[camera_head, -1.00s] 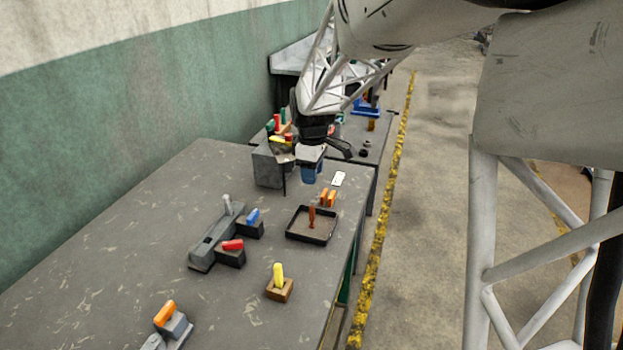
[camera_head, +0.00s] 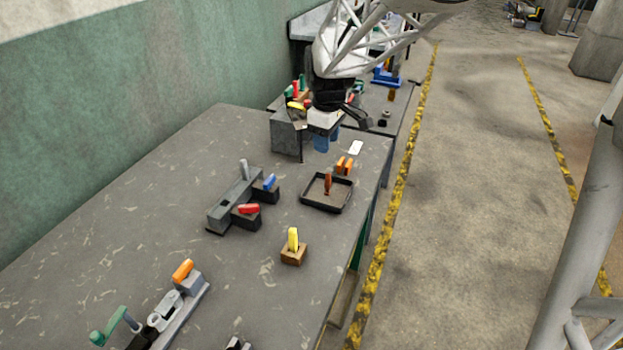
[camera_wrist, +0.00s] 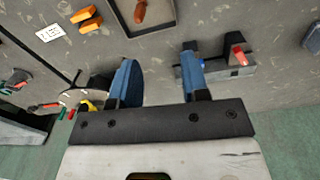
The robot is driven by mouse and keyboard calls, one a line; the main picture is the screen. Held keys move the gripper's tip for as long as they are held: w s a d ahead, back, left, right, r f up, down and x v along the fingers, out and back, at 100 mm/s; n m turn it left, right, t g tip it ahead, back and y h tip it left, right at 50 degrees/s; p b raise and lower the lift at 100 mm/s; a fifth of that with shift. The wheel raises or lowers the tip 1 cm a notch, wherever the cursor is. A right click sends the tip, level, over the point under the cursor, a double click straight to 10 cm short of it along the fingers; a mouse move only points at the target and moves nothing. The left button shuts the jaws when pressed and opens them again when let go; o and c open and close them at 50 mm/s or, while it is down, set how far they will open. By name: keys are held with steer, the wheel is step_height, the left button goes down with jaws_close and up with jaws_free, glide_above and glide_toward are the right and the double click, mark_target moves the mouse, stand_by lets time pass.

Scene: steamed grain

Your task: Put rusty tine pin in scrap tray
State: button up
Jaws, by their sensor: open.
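A rusty brown pin (camera_head: 327,185) stands in the black-rimmed scrap tray (camera_head: 308,206) near the table's right edge; I take it to be the rusty tine pin. In the wrist view the brown pin (camera_wrist: 140,11) shows at the top edge, partly cut off, inside the tray (camera_wrist: 172,30). My gripper (camera_head: 326,143) hangs above the table beyond the tray. In the wrist view its two blue fingers (camera_wrist: 160,75) are apart with nothing between them.
A grey box (camera_head: 287,138) stands left of my gripper. Orange blocks (camera_head: 344,165) and a white card (camera_head: 356,147) lie behind the tray. A grey fixture (camera_head: 235,203), red and blue pieces, and a wooden block (camera_head: 293,255) with a yellow peg are nearer. The table's left side is clear.

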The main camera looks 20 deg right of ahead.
steer(key=s+a+r+m, duration=0.1)
steer(key=s+a, duration=0.3)
steer(key=s, duration=0.4)
steer(key=s+a+r+m+t, duration=0.1)
steer(key=s+a+r+m, duration=0.1)
steer(key=s, duration=0.7)
steer(key=s+a+r+m+t, duration=0.1)
steer(key=s+a+m, duration=0.4)
steer(key=s, duration=0.3)
steer(key=shift+s+a+r, duration=0.35)
steer(key=shift+s+r, duration=0.05)
